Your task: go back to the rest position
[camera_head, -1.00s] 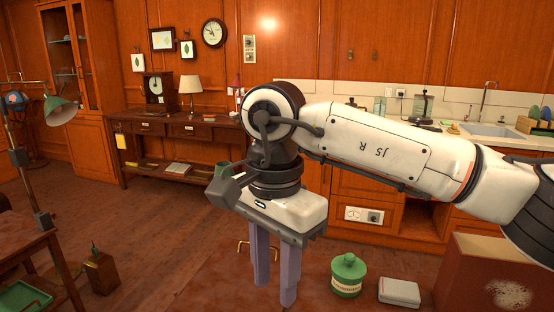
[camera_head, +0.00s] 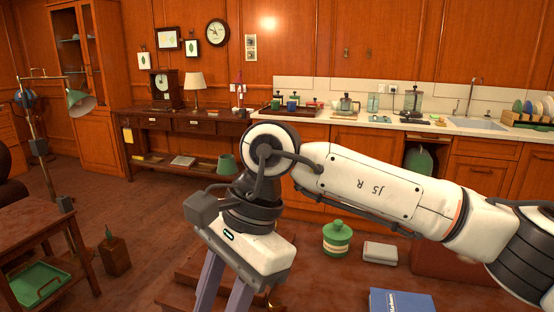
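My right arm comes in from the right, and its gripper (camera_head: 223,294) hangs at the bottom middle, tilted. Its two purple fingers are apart with nothing seen between them. The fingertips run to the bottom edge of the picture, so their ends are cut off or barely in view. My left arm and gripper are not in view.
A green canister (camera_head: 337,239), a pale tin (camera_head: 380,252) and a blue book (camera_head: 402,301) lie right of the gripper. A side table with a green tray (camera_head: 38,284) stands at the left.

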